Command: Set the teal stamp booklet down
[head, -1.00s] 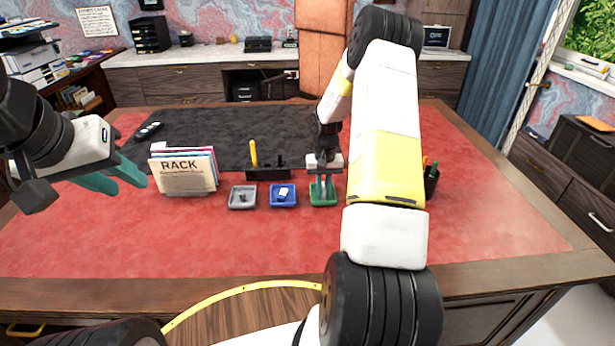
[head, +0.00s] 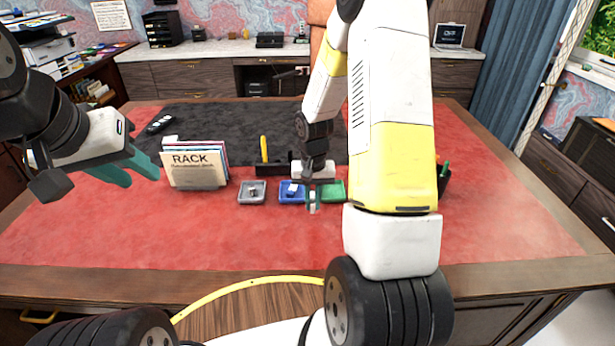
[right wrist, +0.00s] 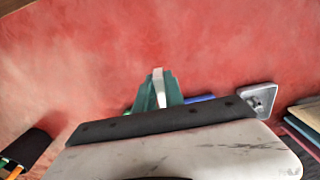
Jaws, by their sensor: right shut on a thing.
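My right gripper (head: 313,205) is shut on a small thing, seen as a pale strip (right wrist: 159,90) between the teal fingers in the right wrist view. It fits the stamp booklet, but little of it shows and no teal on it can be told from the fingers. The gripper points down at the front left corner of the green tray (head: 335,190); whether the held thing touches the desk cannot be told. My left gripper (head: 143,181) is open and empty, left of the rack booklets.
A blue tray (head: 283,198) and a grey tray (head: 244,199), each with small items, stand left of the green tray. The RACK holder (head: 195,171) stands further left. A pen cup (head: 443,180) is partly behind my right arm. The red desk front (head: 230,240) is clear.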

